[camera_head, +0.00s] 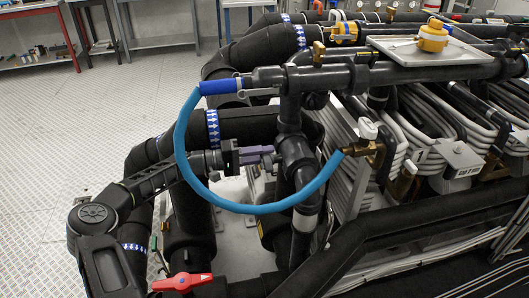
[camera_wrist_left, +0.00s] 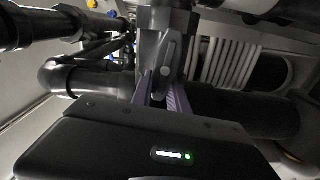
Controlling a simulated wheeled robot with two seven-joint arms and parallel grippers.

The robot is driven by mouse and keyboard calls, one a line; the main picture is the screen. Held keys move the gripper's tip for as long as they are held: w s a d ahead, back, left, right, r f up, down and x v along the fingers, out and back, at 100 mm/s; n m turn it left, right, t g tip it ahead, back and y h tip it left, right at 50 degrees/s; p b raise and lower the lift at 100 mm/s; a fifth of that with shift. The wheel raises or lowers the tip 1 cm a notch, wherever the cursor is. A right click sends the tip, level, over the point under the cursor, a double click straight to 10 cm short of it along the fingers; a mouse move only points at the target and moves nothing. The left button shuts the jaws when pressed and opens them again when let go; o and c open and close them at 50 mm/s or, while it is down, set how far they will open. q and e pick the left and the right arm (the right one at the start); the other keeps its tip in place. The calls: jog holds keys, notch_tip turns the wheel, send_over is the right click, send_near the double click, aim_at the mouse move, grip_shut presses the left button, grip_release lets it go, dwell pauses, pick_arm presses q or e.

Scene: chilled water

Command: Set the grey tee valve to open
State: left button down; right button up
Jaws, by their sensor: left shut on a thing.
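The grey tee valve shows in the left wrist view as a dark grey body with a light grey lever (camera_wrist_left: 167,78) in front of it. My left gripper (camera_wrist_left: 162,100) has its purple-grey fingers on either side of the lever's lower end and is shut on it. In the head view my left gripper (camera_head: 270,154) reaches in from the left, its fingertips against the black vertical pipe (camera_head: 291,118). The lever is hidden there by the fingers and pipe, so I cannot read its setting. My right gripper is not in view.
A blue hose (camera_head: 183,160) loops around my left wrist, from the upper pipe to a brass fitting (camera_head: 362,148). A red handle (camera_head: 182,283) sits below my arm. Black pipes and white tubing crowd the right. Open floor (camera_head: 60,150) lies left.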

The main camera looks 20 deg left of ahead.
pick_arm(q)
jog(key=shift+f+n, duration=0.1)
jog(key=shift+n, duration=0.5)
jog(key=c, duration=1.3)
grip_release()
jog(key=shift+f, duration=0.1)
jog(key=v, duration=0.8)
